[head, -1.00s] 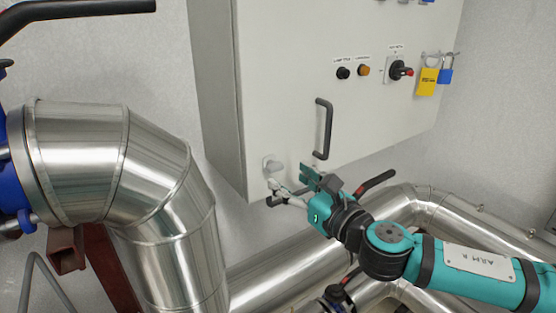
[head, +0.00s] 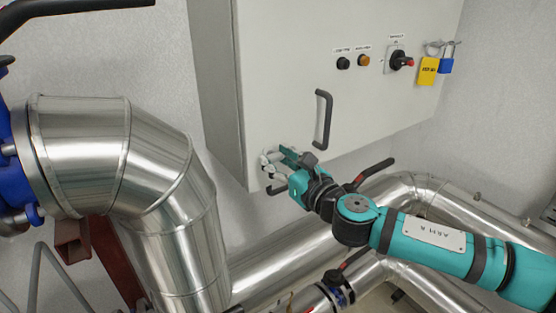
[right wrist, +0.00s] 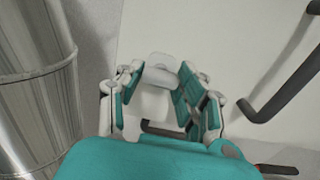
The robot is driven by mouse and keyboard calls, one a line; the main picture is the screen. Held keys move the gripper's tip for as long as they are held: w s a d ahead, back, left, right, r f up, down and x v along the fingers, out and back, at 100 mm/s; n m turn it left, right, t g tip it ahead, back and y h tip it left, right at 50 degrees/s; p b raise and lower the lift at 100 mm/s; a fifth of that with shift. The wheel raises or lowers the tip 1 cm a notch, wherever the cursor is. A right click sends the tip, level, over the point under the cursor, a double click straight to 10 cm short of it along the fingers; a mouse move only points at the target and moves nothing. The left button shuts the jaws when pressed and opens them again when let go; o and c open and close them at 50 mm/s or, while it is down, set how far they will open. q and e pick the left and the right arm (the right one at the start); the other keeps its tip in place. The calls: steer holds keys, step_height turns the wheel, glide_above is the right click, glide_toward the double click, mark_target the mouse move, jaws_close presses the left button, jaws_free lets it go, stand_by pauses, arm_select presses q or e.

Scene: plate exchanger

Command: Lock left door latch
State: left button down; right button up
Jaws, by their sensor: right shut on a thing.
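The left door latch (right wrist: 153,102) is a pale grey piece low on the left side of the white cabinet door (head: 290,70). My right gripper (head: 273,162) is at the lower left corner of the door and is shut on the latch. In the right wrist view, the fingers of my right gripper (right wrist: 160,98) stand on both sides of the latch. In the head view the fingers mostly cover the latch, and its exact turn angle is hard to read. My left gripper is not in view.
A dark door handle (head: 323,120) stands out just right of the gripper. Knobs and a rotary switch (head: 398,60) are higher on the door, with yellow (head: 427,71) and blue padlocks beside them. Large metal pipes (head: 165,180) run left and below.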

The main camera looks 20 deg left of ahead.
steer(key=c, duration=0.3)
steer(key=m, duration=0.3)
steer(key=shift+m, duration=0.4)
steer(key=m, duration=0.4)
steer(key=shift+m, duration=0.3)
steer(key=m, duration=0.5)
steer(key=shift+m, duration=2.3)
